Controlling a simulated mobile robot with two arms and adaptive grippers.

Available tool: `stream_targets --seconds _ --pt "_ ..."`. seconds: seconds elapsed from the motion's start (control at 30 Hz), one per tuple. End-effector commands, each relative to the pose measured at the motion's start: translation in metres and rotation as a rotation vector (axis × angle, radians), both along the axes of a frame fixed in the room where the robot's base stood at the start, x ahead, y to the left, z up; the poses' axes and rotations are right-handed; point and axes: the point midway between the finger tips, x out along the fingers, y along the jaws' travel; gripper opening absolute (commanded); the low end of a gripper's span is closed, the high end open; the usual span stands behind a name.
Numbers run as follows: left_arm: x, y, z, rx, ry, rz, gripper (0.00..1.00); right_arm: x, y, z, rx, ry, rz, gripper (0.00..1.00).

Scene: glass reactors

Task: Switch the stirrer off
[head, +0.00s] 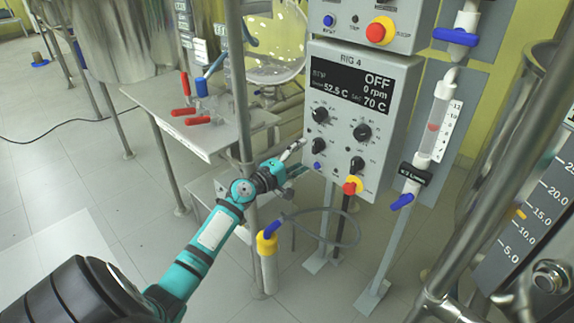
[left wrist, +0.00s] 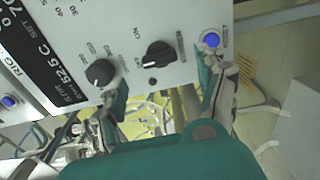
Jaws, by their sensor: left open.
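The RIG 4 control box (head: 393,75) has a display (head: 348,84) reading "OFF", "0 rpm", 52.5 C and 70 C. Below it are a left-column upper knob (head: 320,113), a left-column lower knob (head: 320,144) and a blue button (head: 317,166). My left gripper (head: 296,160) is open and empty, just left of the panel's lower part. In the left wrist view its spread fingers (left wrist: 160,92) point at the panel, with the lower knob (left wrist: 157,55) between their directions and the blue button (left wrist: 211,40) by one fingertip. Contact cannot be told; small labels are unreadable. My right gripper is not seen.
A flowmeter (head: 437,115) stands to the right. A white table (head: 160,100) with red-handled tools is left. A yellow-topped tube (head: 267,255) and a looped hose stand below.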

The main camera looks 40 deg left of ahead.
Motion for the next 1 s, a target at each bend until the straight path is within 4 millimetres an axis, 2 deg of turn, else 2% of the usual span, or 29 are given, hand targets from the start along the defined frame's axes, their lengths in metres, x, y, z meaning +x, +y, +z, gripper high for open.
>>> stream_targets --seconds 0.03,0.2,0.4,1.0 --pt "-0.013 0.001 -0.002 0.001 0.003 -0.001 0.73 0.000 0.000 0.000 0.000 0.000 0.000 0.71" --pt "-0.045 0.003 -0.001 -0.001 0.002 0.000 0.73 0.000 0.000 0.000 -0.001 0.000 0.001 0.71" --pt "-0.065 0.005 -0.001 -0.002 0.001 0.000 0.73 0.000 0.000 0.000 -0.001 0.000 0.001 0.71" --pt "-0.067 0.005 0.000 -0.002 0.000 0.000 0.73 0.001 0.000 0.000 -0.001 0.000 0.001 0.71"
